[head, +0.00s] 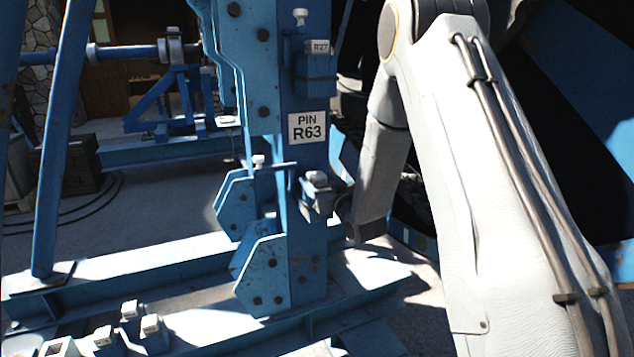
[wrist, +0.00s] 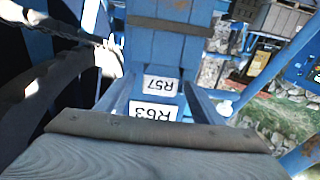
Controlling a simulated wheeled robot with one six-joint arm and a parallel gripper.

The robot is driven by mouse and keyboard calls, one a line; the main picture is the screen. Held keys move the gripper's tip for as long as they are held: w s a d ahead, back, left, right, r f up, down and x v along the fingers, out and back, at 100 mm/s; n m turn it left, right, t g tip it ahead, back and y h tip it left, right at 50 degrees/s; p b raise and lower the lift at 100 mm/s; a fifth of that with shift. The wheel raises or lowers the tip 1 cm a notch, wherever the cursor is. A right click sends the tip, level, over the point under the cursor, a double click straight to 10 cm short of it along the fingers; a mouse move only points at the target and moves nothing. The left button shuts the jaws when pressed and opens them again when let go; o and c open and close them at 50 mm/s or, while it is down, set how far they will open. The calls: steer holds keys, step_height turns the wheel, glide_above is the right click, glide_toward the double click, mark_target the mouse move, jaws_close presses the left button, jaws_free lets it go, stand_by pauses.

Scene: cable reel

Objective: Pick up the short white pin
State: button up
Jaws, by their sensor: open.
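A small pin with a white head (head: 258,160) stands upright in the blue bracket left of the PIN R63 plate (head: 308,127). Another white-headed pin (head: 300,17) stands above the R27 tag (head: 320,47). I cannot tell which one is the short white pin.
Several white-topped pieces (head: 130,310) stand at the lower left. A blue base beam (head: 140,265) and a slanted blue leg (head: 62,140) flank the post. My arm covers much of the right side. Open ground (head: 150,200) lies left of the post.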

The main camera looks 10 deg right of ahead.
steer(key=shift+w+a, duration=0.25)
steer(key=shift+w, duration=0.9)
steer(key=shift+r, duration=0.1)
steer(key=c, duration=1.5)
steer(key=shift+r, duration=0.15)
steer(key=shift+r+b, duration=1.15)
steer(key=shift+r, duration=3.65)
steer(key=shift+r+p, duration=0.35)
steer(key=shift+r, duration=0.45)
